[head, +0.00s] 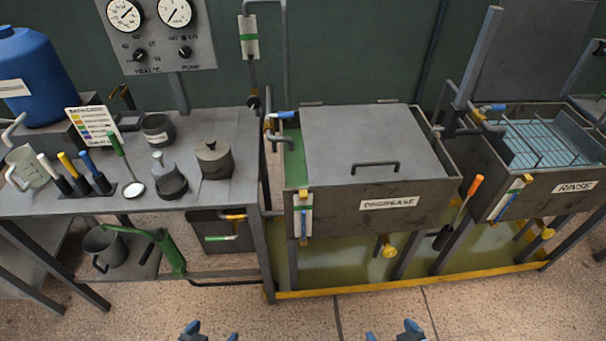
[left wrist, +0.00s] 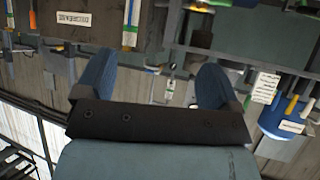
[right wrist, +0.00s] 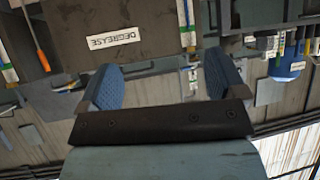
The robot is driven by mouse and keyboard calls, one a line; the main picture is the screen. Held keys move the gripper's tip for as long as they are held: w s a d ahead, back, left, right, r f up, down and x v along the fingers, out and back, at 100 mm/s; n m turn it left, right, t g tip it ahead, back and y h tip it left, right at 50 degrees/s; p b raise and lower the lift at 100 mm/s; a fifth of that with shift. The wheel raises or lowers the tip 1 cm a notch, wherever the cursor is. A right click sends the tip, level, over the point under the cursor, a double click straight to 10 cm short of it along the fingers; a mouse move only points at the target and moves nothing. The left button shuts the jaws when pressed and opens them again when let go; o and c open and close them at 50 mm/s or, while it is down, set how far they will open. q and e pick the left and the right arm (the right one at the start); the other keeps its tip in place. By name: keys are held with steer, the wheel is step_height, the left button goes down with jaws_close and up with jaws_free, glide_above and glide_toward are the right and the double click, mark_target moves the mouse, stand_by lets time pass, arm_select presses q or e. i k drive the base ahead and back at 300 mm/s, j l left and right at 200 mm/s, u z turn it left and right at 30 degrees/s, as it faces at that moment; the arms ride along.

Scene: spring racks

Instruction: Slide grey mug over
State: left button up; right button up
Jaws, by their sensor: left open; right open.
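A grey mug-like vessel with a side handle (head: 103,246) stands on the lower shelf at the left of the head view. A dark grey cup with a white label (head: 158,129) stands at the back of the bench top; I cannot tell a handle on it. My left gripper (head: 210,334) and right gripper (head: 391,334) show at the bottom edge of the head view, well in front of the bench and the tanks. Both have their blue fingers apart and hold nothing. The left wrist view (left wrist: 155,75) and right wrist view (right wrist: 165,80) show empty jaws.
A green pump handle (head: 170,255) sits beside the lower vessel. The DEGREASE tank (head: 440,195) stands to the right, the RINSE tank (head: 530,205) beyond.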

mark_target(106, 253)
steer(key=u, duration=1.6)
steer(key=i+j+u, duration=0.6)
steer(key=i+u, duration=0.15)
steer(key=i+j+u, duration=0.1)
steer(key=i+u, duration=0.25)
steer(key=i, duration=0.15)
steer(key=i+j+z, duration=0.1)
steer(key=i, duration=0.35)
steer(key=i+j+z, duration=0.1)
steer(key=i, duration=0.4)
steer(key=i+j+z, duration=0.1)
steer(key=i, duration=0.35)
steer(key=i+j+z, duration=0.15)
steer(key=z, duration=0.25)
steer(key=i+j+z, duration=0.3)
steer(key=z, duration=0.15)
steer(key=i+j+z, duration=0.25)
steer(key=z, duration=0.15)
steer(key=i+j+z, duration=0.15)
steer(key=j+z, duration=0.7)
steer(key=i+j, duration=0.05)
